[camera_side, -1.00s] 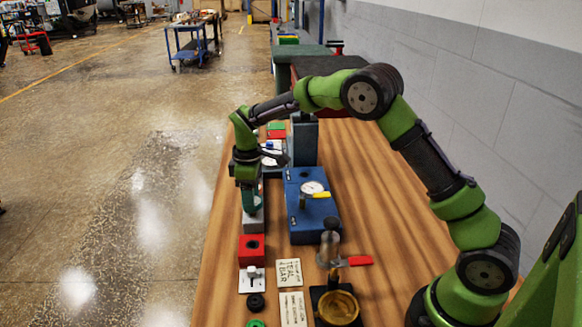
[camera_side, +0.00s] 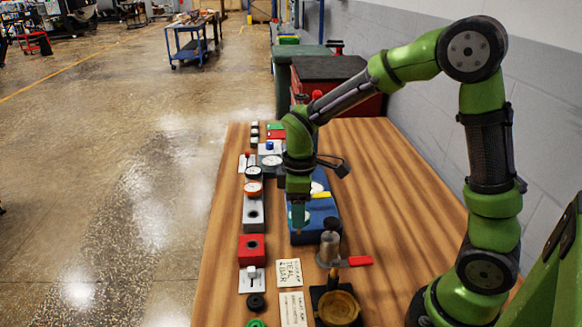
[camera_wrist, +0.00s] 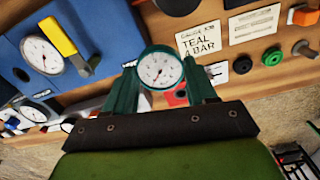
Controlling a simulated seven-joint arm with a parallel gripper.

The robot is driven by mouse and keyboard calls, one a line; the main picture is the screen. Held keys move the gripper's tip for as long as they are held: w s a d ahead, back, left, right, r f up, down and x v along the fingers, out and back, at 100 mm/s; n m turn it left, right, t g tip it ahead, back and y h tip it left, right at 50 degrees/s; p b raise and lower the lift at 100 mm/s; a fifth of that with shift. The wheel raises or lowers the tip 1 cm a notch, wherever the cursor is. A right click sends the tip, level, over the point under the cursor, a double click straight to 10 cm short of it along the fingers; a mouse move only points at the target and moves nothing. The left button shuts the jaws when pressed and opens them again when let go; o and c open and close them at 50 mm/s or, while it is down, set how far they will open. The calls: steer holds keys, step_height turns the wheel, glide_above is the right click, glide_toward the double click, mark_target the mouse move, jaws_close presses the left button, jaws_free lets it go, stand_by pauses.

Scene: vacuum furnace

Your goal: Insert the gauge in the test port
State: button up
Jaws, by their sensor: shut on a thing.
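My gripper (camera_wrist: 162,88) is shut on the teal gauge, a round gauge with a white dial, which shows face-on between the fingers in the wrist view (camera_wrist: 160,70). In the side view my gripper (camera_side: 298,212) hangs fingers-down in front of or over the blue block (camera_side: 329,227). The gauge is hard to make out there. The blue block has a white-faced gauge and a yellow lever (camera_side: 321,195); both also show in the wrist view, the dial (camera_wrist: 42,54) and the lever (camera_wrist: 60,38). My gripper hides part of the block, and I cannot make out the test port.
A grey block (camera_side: 253,214) with an open hole and a red block (camera_side: 252,251) stand left of the blue block. Orange-rimmed (camera_side: 253,188) and black-rimmed gauges stand behind.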

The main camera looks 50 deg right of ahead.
steer(key=shift+s+r, duration=0.1)
steer(key=shift+s, duration=0.2)
steer(key=shift+s+r, duration=0.15)
steer(key=shift+r, duration=0.15)
step_height(320, 180, up, 7)
steer(key=w+d+m, duration=0.2)
steer(key=w+d, duration=0.6)
steer(key=d, duration=0.3)
steer(key=w+d+m, duration=0.3)
steer(key=w+d, duration=0.5)
steer(key=d, duration=0.3)
step_height(320, 180, down, 8)
steer(key=shift+r+n, duration=0.15)
steer(key=shift+n, duration=0.15)
steer(key=shift+w+a+f, duration=0.1)
steer(key=shift+f, duration=0.5)
steer(key=shift+f, duration=0.55)
